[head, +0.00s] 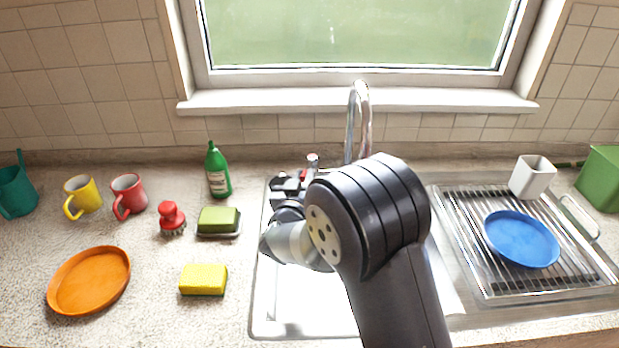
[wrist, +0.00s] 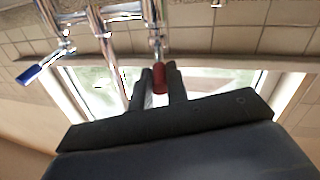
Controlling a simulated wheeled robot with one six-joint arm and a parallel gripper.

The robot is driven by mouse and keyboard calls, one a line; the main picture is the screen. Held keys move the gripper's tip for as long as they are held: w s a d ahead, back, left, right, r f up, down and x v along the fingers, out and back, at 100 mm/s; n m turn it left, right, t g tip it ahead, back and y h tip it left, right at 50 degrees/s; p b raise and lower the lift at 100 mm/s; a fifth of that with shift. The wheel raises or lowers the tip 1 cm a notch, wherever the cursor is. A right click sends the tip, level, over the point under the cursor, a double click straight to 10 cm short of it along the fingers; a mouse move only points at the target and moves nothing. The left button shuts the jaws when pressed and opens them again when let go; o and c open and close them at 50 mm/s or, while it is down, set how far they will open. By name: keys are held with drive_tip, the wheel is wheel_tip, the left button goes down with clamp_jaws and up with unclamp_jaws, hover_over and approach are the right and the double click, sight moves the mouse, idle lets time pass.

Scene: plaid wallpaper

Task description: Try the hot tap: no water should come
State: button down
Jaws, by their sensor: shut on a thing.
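The chrome tap (head: 358,110) stands behind the sink, its curved spout rising in front of the window. The red hot handle (wrist: 160,80) sits between the two dark fingers of my gripper (wrist: 158,70), which is shut on it. In the head view my gripper (head: 289,184) is at the left of the tap, with a bit of red showing by it. The blue cold handle (wrist: 30,74) is apart at the left in the wrist view, untouched. My arm hides the lower spout and much of the basin, and I see no running water.
The steel sink (head: 257,300) lies under my arm. At left are a green bottle (head: 217,172), a green sponge on a dish (head: 219,220), a red brush (head: 171,216), a yellow sponge (head: 203,280), mugs and an orange plate (head: 90,281). A blue plate (head: 521,239) lies on the right rack.

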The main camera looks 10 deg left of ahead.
drive_tip(key=shift+w+a+m+g+h+p, duration=0.15)
drive_tip(key=shift+a+m+h+p, duration=0.15)
drive_tip(key=shift+a+m+h, duration=0.5)
drive_tip(key=shift+a+m+g+h+p, duration=0.1)
drive_tip(key=shift+a+m+h+p, duration=0.3)
drive_tip(key=shift+h, duration=0.65)
drive_tip(key=shift+w+a+m+g+h+p, duration=0.2)
drive_tip(key=shift+a+m+h, duration=0.35)
drive_tip(key=shift+h, duration=0.4)
drive_tip(key=shift+s, duration=0.1)
drive_tip(key=c, duration=1.4)
unclamp_jaws()
drive_tip(key=b+v, duration=0.2)
drive_tip(key=v, duration=0.8)
drive_tip(key=shift+s+a, duration=0.15)
drive_tip(key=shift+s, duration=0.2)
drive_tip(key=shift+w, duration=0.1)
